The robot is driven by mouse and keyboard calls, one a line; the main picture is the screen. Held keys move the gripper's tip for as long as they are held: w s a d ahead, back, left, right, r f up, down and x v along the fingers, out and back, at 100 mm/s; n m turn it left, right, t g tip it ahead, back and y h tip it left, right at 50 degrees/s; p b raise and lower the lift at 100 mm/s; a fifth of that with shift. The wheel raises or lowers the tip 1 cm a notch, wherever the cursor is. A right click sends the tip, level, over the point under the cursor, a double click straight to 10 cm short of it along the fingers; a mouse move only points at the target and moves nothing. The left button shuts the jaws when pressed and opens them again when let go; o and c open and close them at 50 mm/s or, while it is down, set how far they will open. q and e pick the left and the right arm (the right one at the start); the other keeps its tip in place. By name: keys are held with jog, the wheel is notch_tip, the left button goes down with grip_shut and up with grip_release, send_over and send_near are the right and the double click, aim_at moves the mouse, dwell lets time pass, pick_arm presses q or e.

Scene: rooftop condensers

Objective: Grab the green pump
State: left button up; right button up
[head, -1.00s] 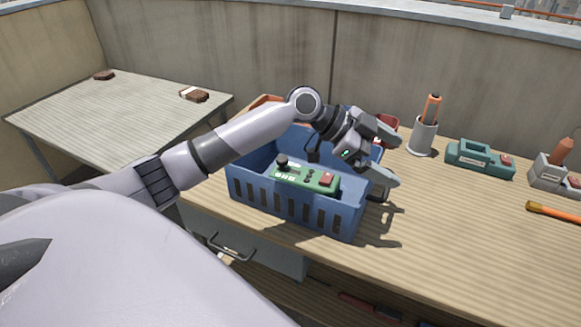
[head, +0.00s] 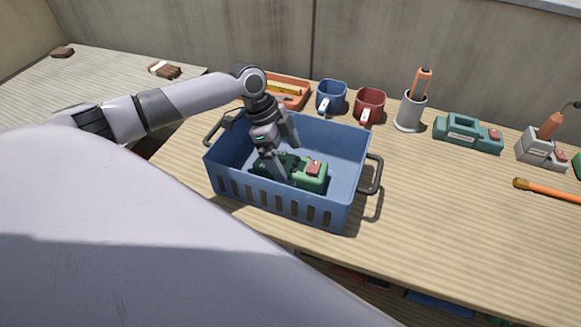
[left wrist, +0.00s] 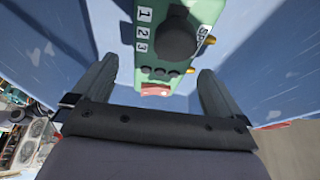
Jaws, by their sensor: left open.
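The green pump (head: 312,178), with a red switch, lies in the blue basket (head: 345,205) on the workbench. My left gripper (head: 284,160) reaches down into the basket over the pump's left part and hides some of it. In the left wrist view, the green pump (left wrist: 152,58) shows a black knob, number labels and a red switch. It lies between the lines of my left gripper's two spread fingers (left wrist: 155,88). The gripper is open; I cannot tell whether a finger touches the pump. My right gripper is not in view.
Behind the basket are an orange tray (head: 290,98), a blue mug (head: 331,97) and a red mug (head: 369,106). A grey cup (head: 410,112), a teal device (head: 468,133) and an orange-handled tool (head: 550,190) are to the right. The bench's front right is clear.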

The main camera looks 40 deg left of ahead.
aim_at(291, 163)
pick_arm(q)
jog(key=x, duration=0.3)
jog(key=shift+w+f, duration=0.1)
jog(key=shift+f, duration=0.15)
jog(key=c, duration=1)
jog(key=shift+r, duration=0.1)
jog(key=c, duration=0.5)
jog(key=shift+o, duration=0.2)
jog(key=shift+w, duration=0.1)
